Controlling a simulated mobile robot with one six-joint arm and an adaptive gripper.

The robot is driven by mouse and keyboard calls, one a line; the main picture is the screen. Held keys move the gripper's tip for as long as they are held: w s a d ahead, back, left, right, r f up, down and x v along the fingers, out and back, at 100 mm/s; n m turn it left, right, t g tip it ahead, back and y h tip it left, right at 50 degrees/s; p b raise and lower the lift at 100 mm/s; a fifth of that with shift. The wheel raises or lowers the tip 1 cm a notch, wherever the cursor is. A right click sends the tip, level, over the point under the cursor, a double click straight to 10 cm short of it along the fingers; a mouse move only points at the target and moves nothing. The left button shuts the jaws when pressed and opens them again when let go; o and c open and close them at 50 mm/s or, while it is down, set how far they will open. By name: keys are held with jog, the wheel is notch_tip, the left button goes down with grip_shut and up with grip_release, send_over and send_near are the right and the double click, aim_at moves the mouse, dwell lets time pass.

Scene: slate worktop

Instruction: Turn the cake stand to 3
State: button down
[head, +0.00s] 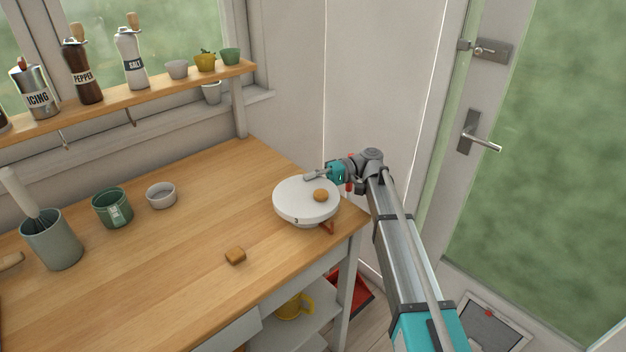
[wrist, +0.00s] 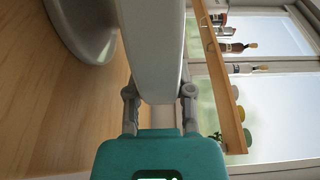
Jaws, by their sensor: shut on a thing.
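The white round cake stand (head: 297,193) stands near the right end of the wooden worktop. A round brown bun (head: 320,195) sits on its plate, right of centre. A brown wooden piece (head: 327,228) shows at the stand's front right, below the plate. My gripper (head: 312,177) is at the back edge of the plate. In the wrist view my gripper (wrist: 160,96) is shut on the edge of the white plate (wrist: 157,40), one finger on each face. The stand's base (wrist: 85,25) shows beside it.
A small brown block (head: 235,256) lies on the worktop (head: 190,235) left of the stand. A white bowl (head: 161,195), a green pot (head: 113,208) and a whisk holder (head: 52,240) stand farther left. A wall and door are behind my arm.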

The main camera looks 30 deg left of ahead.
jog(key=shift+a, duration=0.15)
jog(key=shift+c, duration=2.4)
grip_release()
jog(key=shift+s, duration=0.1)
jog(key=shift+c, duration=0.2)
jog(key=w+d+m+t+y, duration=0.4)
jog(key=w+d, duration=0.4)
jog(key=d, duration=0.4)
jog(key=shift+d+m+t+y, duration=0.2)
jog(key=shift+m+t+y, duration=0.25)
jog(key=shift+t, duration=0.35)
jog(key=shift+s+a, duration=0.1)
jog(key=x, duration=1.3)
jog(key=shift+s+a+r, duration=0.1)
jog(key=shift+s+a, duration=0.1)
jog(key=shift+a, duration=0.1)
jog(key=shift+c, duration=0.2)
